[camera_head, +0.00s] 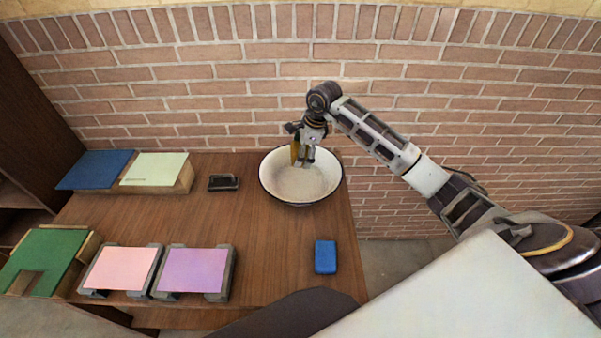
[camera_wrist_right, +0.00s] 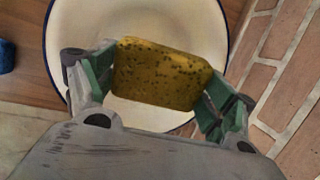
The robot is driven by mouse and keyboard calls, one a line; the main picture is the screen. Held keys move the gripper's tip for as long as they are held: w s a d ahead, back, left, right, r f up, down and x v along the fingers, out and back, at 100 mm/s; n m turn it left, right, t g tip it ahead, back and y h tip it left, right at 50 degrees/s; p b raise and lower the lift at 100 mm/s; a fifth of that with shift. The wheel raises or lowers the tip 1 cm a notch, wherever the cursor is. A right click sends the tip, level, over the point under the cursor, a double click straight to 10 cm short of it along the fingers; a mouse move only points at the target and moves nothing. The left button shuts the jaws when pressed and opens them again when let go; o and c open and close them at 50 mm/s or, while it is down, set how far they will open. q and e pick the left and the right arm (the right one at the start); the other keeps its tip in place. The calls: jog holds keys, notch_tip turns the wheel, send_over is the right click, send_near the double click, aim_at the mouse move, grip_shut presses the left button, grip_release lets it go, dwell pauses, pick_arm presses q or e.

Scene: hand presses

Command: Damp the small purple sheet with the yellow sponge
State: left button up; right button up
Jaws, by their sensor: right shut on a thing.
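The yellow sponge (camera_wrist_right: 165,74), dark-speckled, is gripped between the two fingers of my right gripper (camera_wrist_right: 160,85) in the right wrist view. In the head view my right gripper (camera_head: 303,152) holds the sponge (camera_head: 295,153) over the white basin (camera_head: 300,187), which has a dark rim. I cannot tell whether the sponge touches anything in the basin. The small purple sheet (camera_head: 194,270) lies flat on a grey stand at the front of the table, left of the basin. My left gripper is not in view.
A pink sheet (camera_head: 122,268) lies beside the purple one. A green sheet (camera_head: 42,262), a blue sheet (camera_head: 95,169) and a pale green sheet (camera_head: 155,169) are at left. A dark tool (camera_head: 223,182) and a blue sponge-like block (camera_head: 325,257) lie on the table (camera_head: 262,238). A brick wall (camera_head: 230,90) stands behind.

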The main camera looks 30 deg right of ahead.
jog(key=shift+r, duration=0.1)
jog(key=shift+r+p, duration=0.85)
jog(key=shift+r, duration=1.1)
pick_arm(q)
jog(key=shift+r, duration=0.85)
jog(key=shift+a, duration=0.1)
pick_arm(e)
jog(key=shift+f, duration=0.1)
